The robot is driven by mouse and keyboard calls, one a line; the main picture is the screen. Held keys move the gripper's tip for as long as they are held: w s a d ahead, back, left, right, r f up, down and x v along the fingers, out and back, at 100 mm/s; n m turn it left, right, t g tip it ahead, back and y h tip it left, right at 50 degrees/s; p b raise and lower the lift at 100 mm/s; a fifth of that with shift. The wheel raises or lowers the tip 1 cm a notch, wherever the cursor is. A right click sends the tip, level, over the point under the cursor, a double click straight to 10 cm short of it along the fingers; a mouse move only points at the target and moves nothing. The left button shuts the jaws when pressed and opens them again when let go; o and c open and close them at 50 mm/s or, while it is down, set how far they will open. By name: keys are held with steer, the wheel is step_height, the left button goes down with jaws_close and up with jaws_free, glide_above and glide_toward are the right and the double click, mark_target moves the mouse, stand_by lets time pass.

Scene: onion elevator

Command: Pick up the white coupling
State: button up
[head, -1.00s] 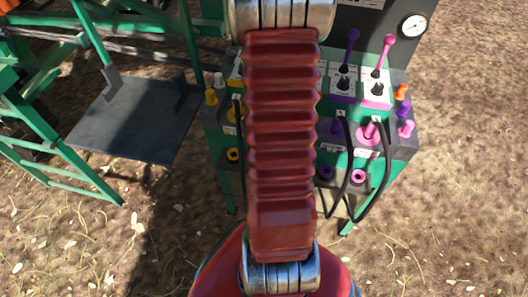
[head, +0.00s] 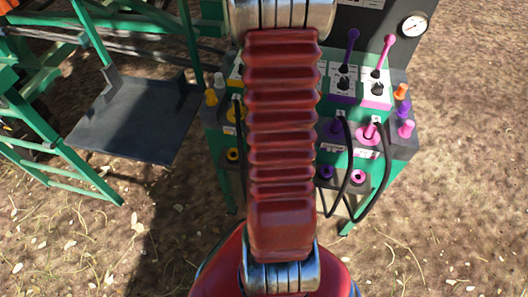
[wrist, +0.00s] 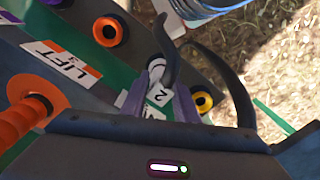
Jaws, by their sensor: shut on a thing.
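The white coupling (wrist: 157,93) shows in the wrist view as a small pale round piece with a black hose rising from it. My gripper (wrist: 160,97) is shut on it, with one grey-purple finger on each side. The fingers hide much of the coupling, and I cannot tell if it is still seated in the panel. A white card with a "2" lies just below it in the picture. In the head view my red arm hides the gripper and this coupling.
In the wrist view an orange ribbed part (wrist: 28,112), an orange socket (wrist: 108,31) and a yellow socket (wrist: 203,101) are nearby. A black hose curves at right. In the head view, purple and pink levers stand right of my arm, and a dark platform (head: 135,120) is left.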

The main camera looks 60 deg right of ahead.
jaws_close()
steer(key=shift+r, duration=5.05)
steer(key=shift+s, duration=0.1)
